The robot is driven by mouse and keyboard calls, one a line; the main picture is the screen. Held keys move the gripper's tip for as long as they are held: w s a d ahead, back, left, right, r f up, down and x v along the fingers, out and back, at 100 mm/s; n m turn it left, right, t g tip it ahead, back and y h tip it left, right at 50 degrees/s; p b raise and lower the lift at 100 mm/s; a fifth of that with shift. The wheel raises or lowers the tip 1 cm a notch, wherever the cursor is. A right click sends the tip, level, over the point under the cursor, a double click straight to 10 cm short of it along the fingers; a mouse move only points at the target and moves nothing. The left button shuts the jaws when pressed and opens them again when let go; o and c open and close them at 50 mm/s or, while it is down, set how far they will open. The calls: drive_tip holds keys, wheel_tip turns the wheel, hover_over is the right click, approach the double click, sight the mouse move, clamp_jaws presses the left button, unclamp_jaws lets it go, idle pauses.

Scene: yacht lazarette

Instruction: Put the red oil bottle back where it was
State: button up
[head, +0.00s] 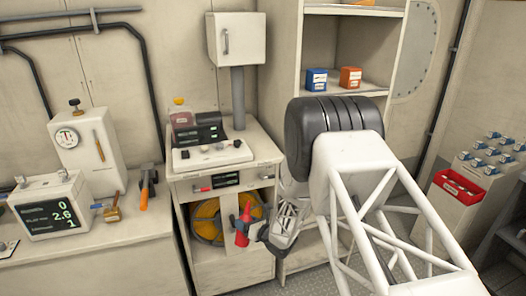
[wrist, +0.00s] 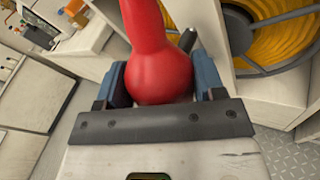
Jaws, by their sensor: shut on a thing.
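The red oil bottle (head: 242,226) is held in the air in front of the open lower bay of the middle cabinet. In the wrist view the red bottle (wrist: 160,68) has a round bulb at the jaws and a narrower neck running to the top edge. My gripper (head: 256,234) is shut on it, with blue-grey fingers on both sides of the bulb in the wrist view (wrist: 160,84). The bottle's far end is cut off in the wrist view. No marked spot for the bottle can be made out.
Yellow hose coils (head: 207,222) fill the cabinet bay behind the bottle. A white shelf unit (head: 296,70) holds a blue box (head: 317,80) and an orange box (head: 350,77). The left bench (head: 95,262) carries a scale, a display and tools. A red tray (head: 458,186) is at right.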

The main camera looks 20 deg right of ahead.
drive_tip(key=d+r, duration=0.3)
drive_tip(key=r, duration=0.9)
drive_tip(key=d+r+n+t+h, duration=0.1)
drive_tip(key=d+r, duration=0.2)
drive_tip(key=r, duration=1)
drive_tip(key=d+r+n+t+h, duration=0.1)
drive_tip(key=d+r, duration=0.3)
drive_tip(key=r, duration=0.8)
drive_tip(key=shift+s+r, duration=0.15)
drive_tip(key=shift+r, duration=0.25)
drive_tip(key=w+d, duration=0.1)
drive_tip(key=w, duration=0.7)
drive_tip(key=w+d+f, duration=0.1)
drive_tip(key=w, duration=0.7)
drive_tip(key=shift+d+f, duration=0.25)
drive_tip(key=shift+s+f, duration=0.1)
drive_tip(key=shift+f, duration=1.65)
drive_tip(key=shift+f, duration=0.15)
